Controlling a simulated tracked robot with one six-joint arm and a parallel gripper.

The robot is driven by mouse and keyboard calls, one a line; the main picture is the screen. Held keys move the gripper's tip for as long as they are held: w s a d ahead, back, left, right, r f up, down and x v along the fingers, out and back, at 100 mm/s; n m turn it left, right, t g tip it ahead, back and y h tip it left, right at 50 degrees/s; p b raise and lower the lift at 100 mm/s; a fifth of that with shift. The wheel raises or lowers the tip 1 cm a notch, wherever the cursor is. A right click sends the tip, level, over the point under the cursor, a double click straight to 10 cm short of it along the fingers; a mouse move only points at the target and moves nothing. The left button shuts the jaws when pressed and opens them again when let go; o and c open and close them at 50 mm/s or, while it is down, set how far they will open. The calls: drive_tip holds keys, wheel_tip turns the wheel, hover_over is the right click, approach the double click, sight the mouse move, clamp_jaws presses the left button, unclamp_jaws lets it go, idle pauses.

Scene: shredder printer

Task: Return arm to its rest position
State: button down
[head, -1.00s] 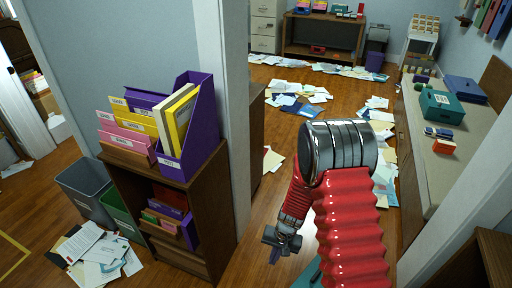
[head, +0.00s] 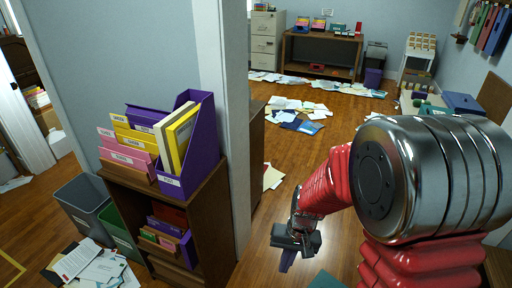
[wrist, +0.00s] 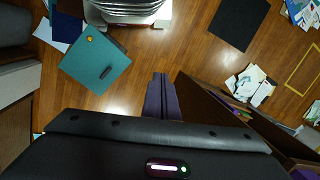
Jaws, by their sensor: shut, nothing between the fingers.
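My red arm with its silver joint (head: 430,178) fills the lower right of the head view, bent so that it reaches down and to the left. My gripper (head: 287,262) hangs low over the wooden floor, just right of the brown shelf unit (head: 212,222). In the wrist view, the dark purple fingers (wrist: 161,93) lie together over the floor. The gripper is shut and holds nothing. The arm hides part of the right-hand bench and the floor beside it.
A purple file holder (head: 190,150) and coloured folders stand on the shelf unit. A grey bin (head: 85,203) and a green bin (head: 120,235) stand left of it. Papers (head: 300,108) lie on the floor ahead. A wall edge (head: 230,130) stands close behind the shelf.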

drive_tip(key=s+d+r+t, duration=0.2)
drive_tip(key=s+r, duration=0.2)
drive_tip(key=r, duration=0.4)
drive_tip(key=s+d+r+t+h, duration=0.1)
drive_tip(key=s+r, duration=0.3)
drive_tip(key=r, duration=0.5)
drive_tip(key=s+d+r+n+t, duration=0.1)
drive_tip(key=s+d+r+t, duration=0.2)
drive_tip(key=r, duration=0.5)
drive_tip(key=shift+s+d+r+h, duration=0.4)
drive_tip(key=shift+s+d, duration=0.2)
drive_tip(key=shift+s, duration=0.3)
